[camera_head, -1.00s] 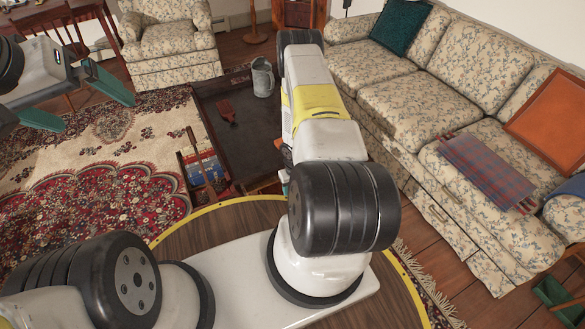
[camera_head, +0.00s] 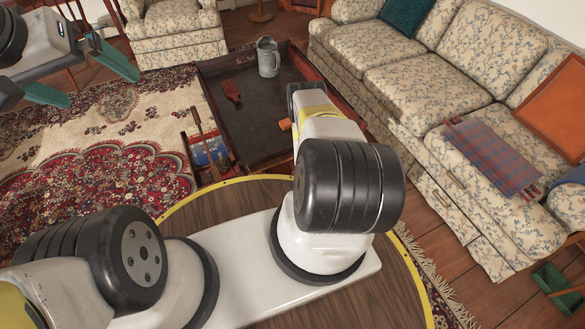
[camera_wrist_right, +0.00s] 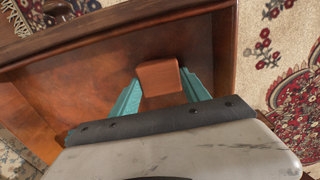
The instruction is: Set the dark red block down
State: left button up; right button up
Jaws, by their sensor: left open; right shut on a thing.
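The dark red block (camera_wrist_right: 158,78) shows reddish-brown in the right wrist view, between the teal fingers of my right gripper (camera_wrist_right: 159,80). The gripper is shut on it. Behind it in that view is a brown wooden surface with a raised rim (camera_wrist_right: 100,35); I cannot tell whether the block touches it. In the head view my right arm hides most of the right gripper. My left gripper (camera_head: 103,90) is open and empty at the upper left, above the rug.
A floral sofa (camera_head: 395,80) stands at the right, with a plaid cloth (camera_head: 492,155). A patterned rug (camera_head: 90,160) lies left.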

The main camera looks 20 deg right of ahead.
jog(key=shift+f, duration=0.3)
jog(key=shift+f, duration=0.1)
jog(key=o, duration=1.3)
jog(key=shift+o, duration=0.2)
